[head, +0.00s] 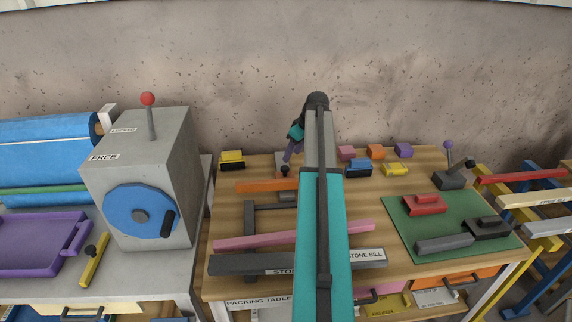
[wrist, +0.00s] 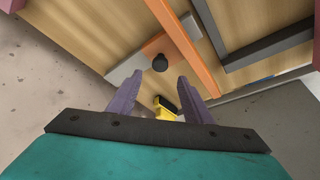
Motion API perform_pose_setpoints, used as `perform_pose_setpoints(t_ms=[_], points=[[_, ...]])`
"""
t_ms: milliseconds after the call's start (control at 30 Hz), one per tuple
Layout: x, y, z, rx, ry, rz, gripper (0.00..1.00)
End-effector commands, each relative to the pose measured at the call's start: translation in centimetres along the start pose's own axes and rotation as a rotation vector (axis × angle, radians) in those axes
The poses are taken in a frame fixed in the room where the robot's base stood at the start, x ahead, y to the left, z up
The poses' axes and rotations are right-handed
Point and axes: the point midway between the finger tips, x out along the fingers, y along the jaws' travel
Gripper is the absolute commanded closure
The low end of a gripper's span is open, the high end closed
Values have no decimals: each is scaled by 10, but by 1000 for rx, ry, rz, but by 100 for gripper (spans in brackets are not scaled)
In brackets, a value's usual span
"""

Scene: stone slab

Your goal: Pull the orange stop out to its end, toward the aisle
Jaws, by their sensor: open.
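The orange stop (wrist: 183,42) shows in the wrist view as a long orange bar on the wooden table, with a black knob (wrist: 160,63) beside it on a grey and orange plate. In the head view the orange bar (head: 262,187) lies left of my arm, with the knob (head: 285,170) at its far side. My gripper (wrist: 154,88) is open and empty, its two purple fingers pointing toward the knob, one on each side of it in the picture. The knob looks just beyond the fingertips; I cannot tell the exact gap. In the head view my arm hides the bar's right end.
A yellow block (wrist: 165,108) shows between the fingers, farther back. A dark grey frame (wrist: 262,50) lies beside the orange bar. A pink bar (head: 240,241) and a dark stone sill (head: 235,264) lie nearer the front. Small coloured blocks stand along the back.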

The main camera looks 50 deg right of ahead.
Motion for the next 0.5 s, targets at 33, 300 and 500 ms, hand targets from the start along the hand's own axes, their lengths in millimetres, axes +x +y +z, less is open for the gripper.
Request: perform_pose_setpoints(t_ms=[33, 300, 500], points=[[4, 0, -1, -1, -1, -1, 54], [34, -1, -1, -1, -1, -2, 54], [56, -1, -1, -1, -1, -2, 54]])
